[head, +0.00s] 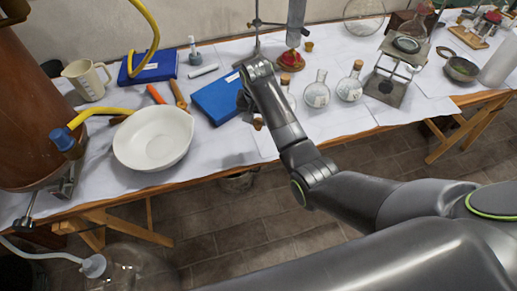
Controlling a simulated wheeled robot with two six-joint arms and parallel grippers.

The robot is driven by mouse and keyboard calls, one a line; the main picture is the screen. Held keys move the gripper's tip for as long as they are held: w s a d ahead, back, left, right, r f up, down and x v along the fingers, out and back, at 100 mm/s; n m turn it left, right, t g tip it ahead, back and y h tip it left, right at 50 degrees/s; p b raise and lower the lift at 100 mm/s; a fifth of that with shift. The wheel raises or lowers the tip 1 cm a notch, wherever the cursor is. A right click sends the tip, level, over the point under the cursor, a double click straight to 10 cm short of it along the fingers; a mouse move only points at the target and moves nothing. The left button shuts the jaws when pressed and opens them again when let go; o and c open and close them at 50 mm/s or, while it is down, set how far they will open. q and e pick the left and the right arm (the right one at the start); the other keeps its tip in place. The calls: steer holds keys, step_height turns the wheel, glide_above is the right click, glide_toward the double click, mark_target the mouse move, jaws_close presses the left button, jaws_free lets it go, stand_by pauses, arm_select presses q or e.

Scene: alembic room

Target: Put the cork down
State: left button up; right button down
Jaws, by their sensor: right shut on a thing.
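My right arm reaches in from the right over the table, and its gripper (250,108) is low at the right end of a blue book (213,97). The gripper is shut on a small brown cork (258,123), which shows just below the wrist near the table cloth. The fingers are mostly hidden by the wrist, and I cannot tell whether the cork touches the cloth. My left gripper is not in view.
Round flasks with corks (317,94) (349,88) stand to the right of my right wrist. A white bowl (153,138), an orange-handled tool (156,94) and a jug (86,80) are at left. White cloth in front of the flasks (335,121) is clear.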

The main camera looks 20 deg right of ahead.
steer(key=f, duration=0.2)
steer(key=d+f, duration=0.1)
steer(key=f, duration=0.2)
steer(key=shift+s+d+f, duration=0.25)
steer(key=shift+s+f, duration=0.1)
steer(key=shift+f, duration=0.05)
steer(key=shift+d+f, duration=0.1)
steer(key=shift+f, duration=2.05)
steer(key=shift+f, duration=0.15)
steer(key=c, duration=1.1)
jaws_free()
steer(key=shift+c, duration=0.2)
step_height(320, 180, up, 12)
steer(key=s, duration=0.1)
steer(key=shift+s+a+p, duration=0.15)
steer(key=shift+a+p, duration=0.15)
steer(key=shift+a, duration=0.05)
